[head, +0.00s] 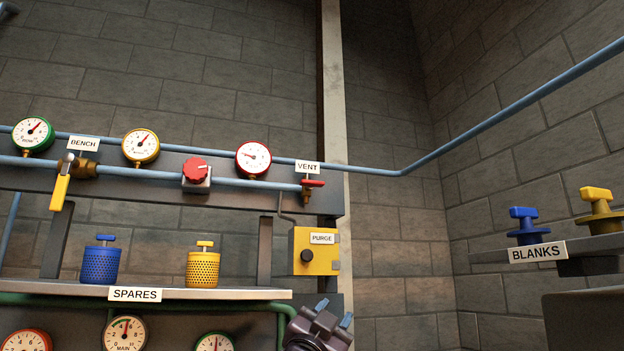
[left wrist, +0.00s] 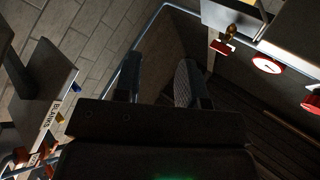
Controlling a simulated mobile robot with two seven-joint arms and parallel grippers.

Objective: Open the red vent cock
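The red vent cock (head: 313,183) has a red handle on a brass body. It sits at the right end of the lower blue pipe, below the VENT label (head: 307,167). Its handle lies about level, across the top of the body. A red handle on brass, apparently the same cock (left wrist: 222,47), shows at the upper right of the left wrist view. My left gripper (head: 334,312) is at the bottom of the head view, below the cock and apart from it. In the left wrist view its two fingers (left wrist: 159,84) are spread with nothing between them. My right gripper is not seen.
The yellow PURGE box (head: 300,262) is between my left gripper and the cock. The SPARES shelf (head: 215,293) holds blue and yellow canisters. A red-rimmed gauge (head: 253,158) and red knob (head: 196,170) are left of the cock. The BLANKS shelf (head: 580,247) is at right.

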